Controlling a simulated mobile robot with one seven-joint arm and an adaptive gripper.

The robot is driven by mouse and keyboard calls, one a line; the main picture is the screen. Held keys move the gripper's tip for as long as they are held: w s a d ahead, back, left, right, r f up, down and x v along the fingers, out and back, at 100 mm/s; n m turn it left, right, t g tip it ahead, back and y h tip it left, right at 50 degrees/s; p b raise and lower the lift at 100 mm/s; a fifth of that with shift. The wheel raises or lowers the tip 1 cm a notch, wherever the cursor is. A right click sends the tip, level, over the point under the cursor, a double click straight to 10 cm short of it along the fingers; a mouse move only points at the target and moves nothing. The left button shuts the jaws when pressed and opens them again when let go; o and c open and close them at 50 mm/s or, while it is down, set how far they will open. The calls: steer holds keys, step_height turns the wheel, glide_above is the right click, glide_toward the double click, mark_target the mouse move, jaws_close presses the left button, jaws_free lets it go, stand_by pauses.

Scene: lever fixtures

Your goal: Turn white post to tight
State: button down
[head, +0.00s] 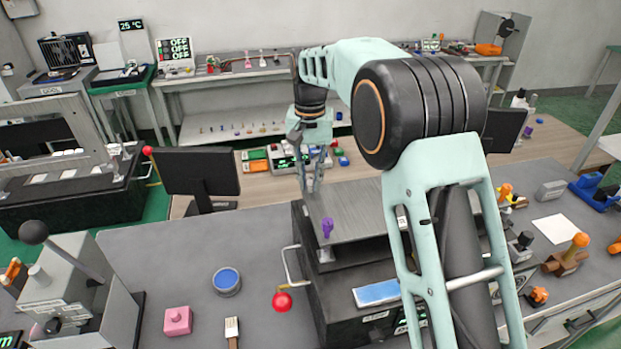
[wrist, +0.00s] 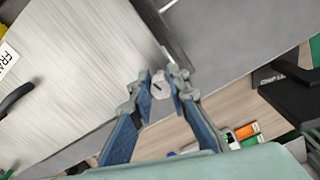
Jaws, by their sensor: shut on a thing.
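The white post (wrist: 159,86) shows in the wrist view as a small pale knob with a dark mark on its end. It stands between the blue-padded fingers of my gripper (wrist: 162,87), which are shut on it. In the head view my gripper (head: 312,182) points down at the back left corner of the brushed metal plate (head: 362,212) on a black machine. The post cannot be made out there, as the fingers cover it. Whether it sits tight or loose cannot be told.
A red ball handle (head: 282,301) sticks out at the machine's left. A dark monitor (head: 197,172) stands to the left. Green and orange boxes (head: 256,160) lie behind.

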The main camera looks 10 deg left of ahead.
steer(key=shift+m, duration=1.1)
steer(key=c, duration=1.8)
jaws_free()
steer(key=shift+r, duration=0.1)
step_height(320, 180, up, 12)
steer(key=shift+f, duration=0.1)
